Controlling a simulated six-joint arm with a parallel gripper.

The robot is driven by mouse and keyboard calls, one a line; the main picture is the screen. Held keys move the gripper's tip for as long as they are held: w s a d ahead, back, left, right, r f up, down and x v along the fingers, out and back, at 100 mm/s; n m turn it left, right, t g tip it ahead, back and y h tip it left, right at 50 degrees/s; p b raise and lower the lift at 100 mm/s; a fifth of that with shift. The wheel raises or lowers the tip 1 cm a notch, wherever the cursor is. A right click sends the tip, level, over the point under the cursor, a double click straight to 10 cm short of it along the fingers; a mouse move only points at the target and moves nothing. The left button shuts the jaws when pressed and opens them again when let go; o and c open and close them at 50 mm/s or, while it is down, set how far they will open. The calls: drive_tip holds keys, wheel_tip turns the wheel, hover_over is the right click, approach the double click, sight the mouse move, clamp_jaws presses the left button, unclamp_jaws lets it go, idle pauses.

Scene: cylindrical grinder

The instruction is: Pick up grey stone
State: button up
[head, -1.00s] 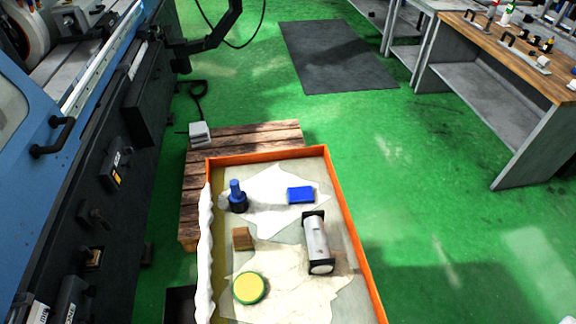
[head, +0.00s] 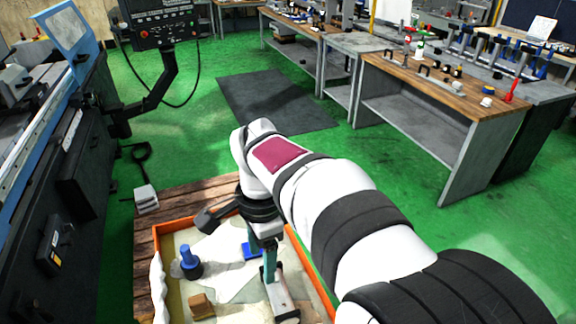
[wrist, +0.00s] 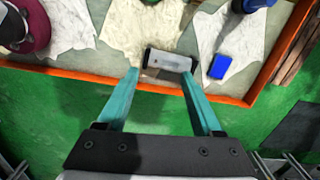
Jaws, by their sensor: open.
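The grey piece (head: 282,296), a light grey body with black ends, lies in the shallow orange-rimmed tray and is the only clearly grey object in it. I take it for the grey stone. In the wrist view the grey piece (wrist: 167,61) lies just beyond my gripper's fingertips, close to the tray's edge. My gripper (head: 268,272) is over the tray in the head view and partly hides the piece. In the wrist view my gripper (wrist: 158,72) is open and empty, its teal fingers spread about the piece's width. I cannot tell the height gap.
A blue block (wrist: 220,67) lies right of the piece in the wrist view. A blue upright object (head: 190,262) and a brown block (head: 202,305) are also in the tray. A maroon round thing (wrist: 38,30) is at the wrist view's left. The orange rim (wrist: 70,76) runs beneath my fingers.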

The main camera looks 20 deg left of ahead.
drive_tip(key=m, duration=0.1)
hover_over(200, 305)
drive_tip(key=a, duration=0.2)
wheel_tip(200, 305, down, 6)
drive_tip(key=f, duration=1.6)
drive_tip(key=shift+w+d, duration=0.35)
drive_tip(key=shift+d, duration=0.05)
clamp_jaws()
